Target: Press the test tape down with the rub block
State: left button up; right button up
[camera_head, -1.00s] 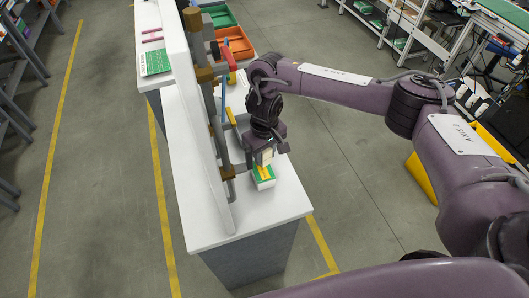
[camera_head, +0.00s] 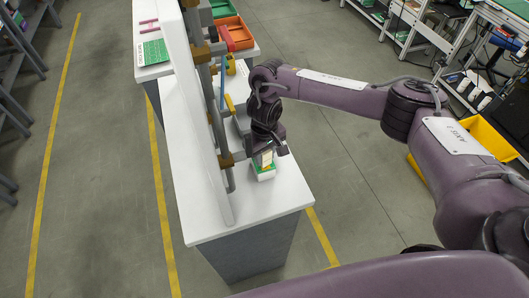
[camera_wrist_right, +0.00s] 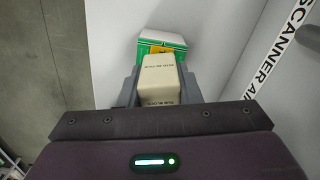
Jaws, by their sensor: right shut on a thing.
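My right gripper (camera_head: 265,153) is shut on the cream rub block (camera_wrist_right: 160,82), which carries small dark print. The block also shows between the fingers in the head view (camera_head: 266,160). Just beyond it in the right wrist view is a white box with a green top (camera_wrist_right: 165,41); the box also stands near the front end of the white bench in the head view (camera_head: 264,174). The yellow test tape (camera_wrist_right: 160,50) lies on the box and is partly hidden by the block. The block is over or at the tape; I cannot tell whether they touch. My left gripper is not in view.
Orange (camera_head: 236,33) and green (camera_head: 222,8) bins stand at the back. A green sheet (camera_head: 155,50) lies left.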

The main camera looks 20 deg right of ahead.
jog(key=shift+s+f, duration=0.1)
jog(key=shift+f, duration=0.5)
dwell(1.4)
notch_tip(320, 180, up, 7)
jog(key=p, duration=0.7)
jog(key=shift+r, duration=0.1)
dwell(0.4)
